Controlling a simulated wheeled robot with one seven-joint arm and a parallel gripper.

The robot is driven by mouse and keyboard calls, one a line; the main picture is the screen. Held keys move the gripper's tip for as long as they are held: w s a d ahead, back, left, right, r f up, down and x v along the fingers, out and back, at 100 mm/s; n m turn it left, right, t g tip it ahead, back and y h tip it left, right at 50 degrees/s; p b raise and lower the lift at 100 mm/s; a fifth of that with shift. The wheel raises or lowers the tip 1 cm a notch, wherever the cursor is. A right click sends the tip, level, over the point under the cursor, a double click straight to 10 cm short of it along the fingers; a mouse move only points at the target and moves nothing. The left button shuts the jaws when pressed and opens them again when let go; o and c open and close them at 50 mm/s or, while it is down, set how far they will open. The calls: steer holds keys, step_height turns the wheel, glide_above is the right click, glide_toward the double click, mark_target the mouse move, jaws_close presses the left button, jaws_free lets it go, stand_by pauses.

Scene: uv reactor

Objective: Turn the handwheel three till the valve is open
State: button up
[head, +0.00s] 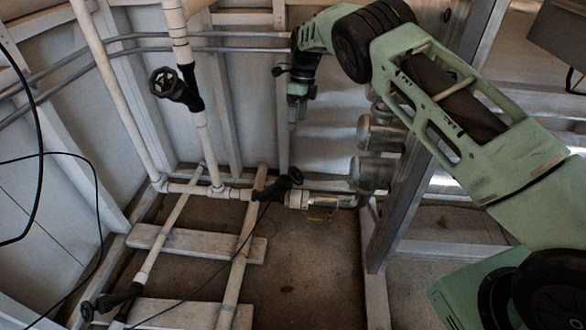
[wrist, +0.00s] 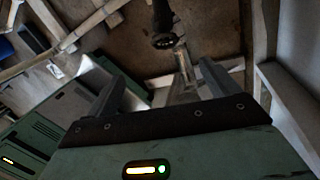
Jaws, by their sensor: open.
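Three black handwheels show in the head view. One handwheel (head: 163,82) is on the upright white pipe at upper left. A second handwheel (head: 295,175) is at the middle, by the low pipe junction. A third handwheel (head: 87,311) is at the lower left. No label shows which is number three. My gripper (head: 296,112) hangs at the upper middle, above the middle handwheel and apart from all three. In the wrist view its two fingers (wrist: 162,90) are spread and empty. A dark round wheel (wrist: 165,41) on a stem lies beyond them; which one is unclear.
White pipes (head: 145,265) run over pale boards (head: 190,243) on the brown floor. Black cables hang at the left. Bare floor (head: 300,270) lies below the middle handwheel.

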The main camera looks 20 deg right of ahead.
mark_target(293, 168)
steer(key=shift+m, duration=0.4)
steer(key=b+x, duration=0.1)
steer(key=x, duration=0.5)
steer(key=b+x, duration=0.2)
steer(key=x, duration=0.4)
steer(key=d+b+x, duration=0.1)
steer(key=x, duration=0.5)
steer(key=shift+w+f, duration=0.15)
steer(key=c, duration=1)
